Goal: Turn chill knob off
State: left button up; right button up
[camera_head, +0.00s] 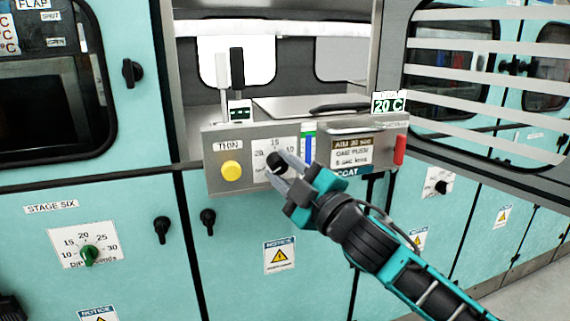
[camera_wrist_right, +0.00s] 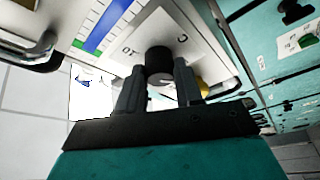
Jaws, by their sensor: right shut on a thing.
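A black round knob (camera_head: 274,159) sits on a white dial plate, with "15" and "20" legible, on the grey panel (camera_head: 222,182) marked COAT. My right gripper (camera_head: 278,164) reaches in from the lower right and its fingers are closed around this knob. In the right wrist view the black knob (camera_wrist_right: 158,60) sits between the two grey fingertips (camera_wrist_right: 159,76), with the dial plate behind it. The fingers hide part of the dial, so the knob's setting cannot be read. No label reading "chill" is legible. My left gripper is not in view.
A yellow button (camera_head: 232,170) is left of the knob and a red handle (camera_head: 399,151) is at the panel's right end. A green dial knob (camera_head: 89,255) is at lower left. Black latches (camera_head: 162,229) stick out from the teal doors. A slatted door (camera_head: 480,75) is at right.

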jog(key=o, duration=1)
jog(key=shift+o, duration=0.2)
jog(key=b+v, duration=0.1)
jog(key=v, duration=1.2)
jog(key=shift+w+f, duration=0.1)
